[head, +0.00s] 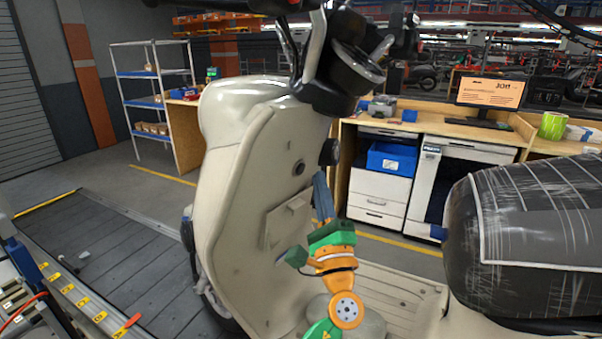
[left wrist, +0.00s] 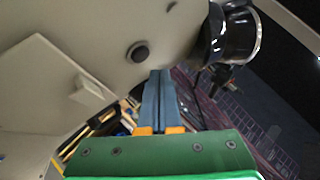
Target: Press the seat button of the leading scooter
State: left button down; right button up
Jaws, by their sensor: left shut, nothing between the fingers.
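The cream scooter (head: 235,190) stands upright with its inner leg shield facing me. A small round dark button (head: 299,167) sits on that panel, and it also shows in the left wrist view (left wrist: 138,52). A larger black round part (head: 330,152) is to its right at the panel edge. No label shows which is the seat button. The seat (head: 535,235) is dark and wrapped in clear film. My left gripper (head: 319,176) is shut and empty, its blue fingertips (left wrist: 160,74) just right of and below the small button; contact cannot be told. My right gripper is out of view.
The slat conveyor (head: 120,265) runs under the scooter, with a yellow-marked rail (head: 85,305) at its left. A flap (head: 287,220) protrudes from the leg shield below the button. The handlebar (head: 350,55) hangs above. A workbench (head: 440,129) stands behind.

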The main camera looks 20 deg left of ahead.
pick_arm(q)
jog(key=d, duration=0.1)
jog(key=d+b, duration=0.1)
jog(key=d, duration=0.1)
jog(key=shift+s+d+f+b, duration=0.25)
jog(key=shift+s+f+b, duration=0.05)
jog(key=shift+s+f, duration=0.1)
